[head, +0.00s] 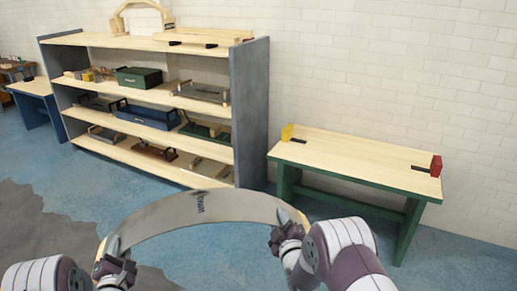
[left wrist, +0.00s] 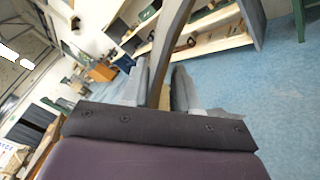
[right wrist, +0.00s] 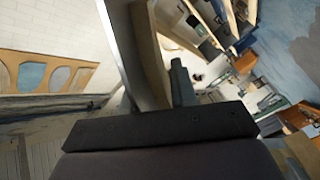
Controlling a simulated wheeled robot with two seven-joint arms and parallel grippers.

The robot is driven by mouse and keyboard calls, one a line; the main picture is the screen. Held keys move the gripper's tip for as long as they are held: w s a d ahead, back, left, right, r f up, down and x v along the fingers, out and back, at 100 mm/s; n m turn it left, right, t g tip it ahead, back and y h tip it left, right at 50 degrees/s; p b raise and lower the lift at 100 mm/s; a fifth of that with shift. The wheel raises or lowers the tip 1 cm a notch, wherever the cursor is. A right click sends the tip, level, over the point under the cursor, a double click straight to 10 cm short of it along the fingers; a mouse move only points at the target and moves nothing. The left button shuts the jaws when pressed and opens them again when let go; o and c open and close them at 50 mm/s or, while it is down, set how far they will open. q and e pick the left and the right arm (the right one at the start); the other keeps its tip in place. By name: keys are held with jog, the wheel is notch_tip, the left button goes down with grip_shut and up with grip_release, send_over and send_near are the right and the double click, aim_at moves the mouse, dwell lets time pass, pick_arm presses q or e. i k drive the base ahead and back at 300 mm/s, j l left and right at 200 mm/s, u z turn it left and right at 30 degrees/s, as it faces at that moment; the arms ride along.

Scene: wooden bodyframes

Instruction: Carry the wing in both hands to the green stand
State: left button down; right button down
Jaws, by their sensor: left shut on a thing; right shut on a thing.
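The wing (head: 215,208) is a curved grey metal arc with dark lettering and pale wooden ends, held across the front of the head view. My left gripper (head: 113,258) is shut on its left end, and my right gripper (head: 284,236) is shut on its right end. The wing is in the air, clear of the stand. It also rises between the fingers in the left wrist view (left wrist: 169,50) and in the right wrist view (right wrist: 122,45). The green stand (head: 345,155) has a pale wooden top and green legs, ahead and to the right, against the wall.
A yellow block (head: 287,131) and a red block (head: 436,165) stand at the stand's ends, with dark brackets beside them. A shelf unit (head: 251,110) with toolboxes and a wooden arch on top stands left of the stand. Blue floor lies open before the stand.

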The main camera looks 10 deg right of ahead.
aim_at(357, 154)
jog(key=i+l+z, duration=0.15)
jog(key=z, duration=0.3)
jog(key=i+l+z, duration=0.1)
jog(key=i+z, duration=0.15)
jog(key=z, duration=0.15)
jog(key=i+z, duration=0.2)
jog(key=z, duration=0.25)
jog(key=i+j, duration=0.1)
jog(key=i, duration=0.85)
jog(key=i+j, duration=0.15)
jog(key=i, duration=0.75)
jog(key=i+j, duration=0.1)
jog(key=i, duration=0.85)
